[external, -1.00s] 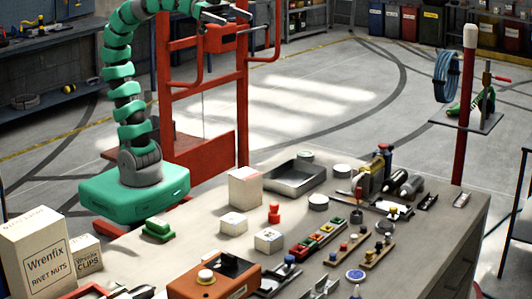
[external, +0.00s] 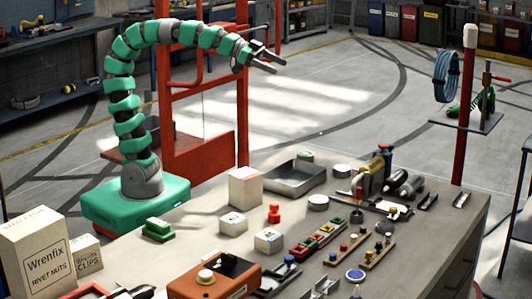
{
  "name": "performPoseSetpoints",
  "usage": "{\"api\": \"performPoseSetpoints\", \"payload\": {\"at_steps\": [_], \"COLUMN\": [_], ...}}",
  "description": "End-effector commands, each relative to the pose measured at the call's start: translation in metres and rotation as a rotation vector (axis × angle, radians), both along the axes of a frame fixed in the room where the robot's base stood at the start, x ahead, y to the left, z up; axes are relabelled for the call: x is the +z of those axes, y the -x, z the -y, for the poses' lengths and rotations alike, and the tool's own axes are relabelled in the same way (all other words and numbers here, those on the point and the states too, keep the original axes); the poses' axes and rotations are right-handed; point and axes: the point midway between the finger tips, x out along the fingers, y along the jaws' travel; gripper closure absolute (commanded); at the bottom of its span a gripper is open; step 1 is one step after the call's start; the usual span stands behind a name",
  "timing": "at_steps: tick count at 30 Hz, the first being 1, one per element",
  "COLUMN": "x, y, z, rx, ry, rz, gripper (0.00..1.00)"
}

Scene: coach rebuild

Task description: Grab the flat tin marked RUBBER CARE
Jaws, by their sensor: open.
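My gripper (external: 280,66) is open and empty, raised high above the far side of the bench and well clear of everything on it. Several flat round tins show on the bench, but no RUBBER CARE marking is legible, so I cannot tell which one it is. One pale tin (external: 318,203) lies in front of the grey tray. Another pale tin (external: 342,171) lies to the right of the tray. A tin with a greenish top (external: 304,156) is at the tray's far edge. A blue-topped round tin (external: 355,275) is near the front.
The grey tray (external: 283,190) stands at the back of the bench (external: 440,225). A tall pale box (external: 245,187) is left of it. Bottles and cylinders (external: 384,160) stand upright or lie at the back right. An orange box (external: 215,283) and small parts racks fill the front.

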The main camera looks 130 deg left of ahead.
Motion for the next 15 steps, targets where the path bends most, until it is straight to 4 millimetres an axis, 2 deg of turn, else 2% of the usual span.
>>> {"api": "performPoseSetpoints", "payload": {"at_steps": [1,6,12,15], "x": [-0.029,-0.102,-0.183,-0.224], "y": [0.006,0.029,0.066,0.086], "z": [-0.022,-0.081,-0.134,-0.152], "rx": [0.035,0.118,0.199,0.229], "ry": [0.004,0.011,0.03,0.045], "rz": [-0.017,-0.064,-0.102,-0.118], "gripper": [0.17,0.17,0.17,0.17]}}
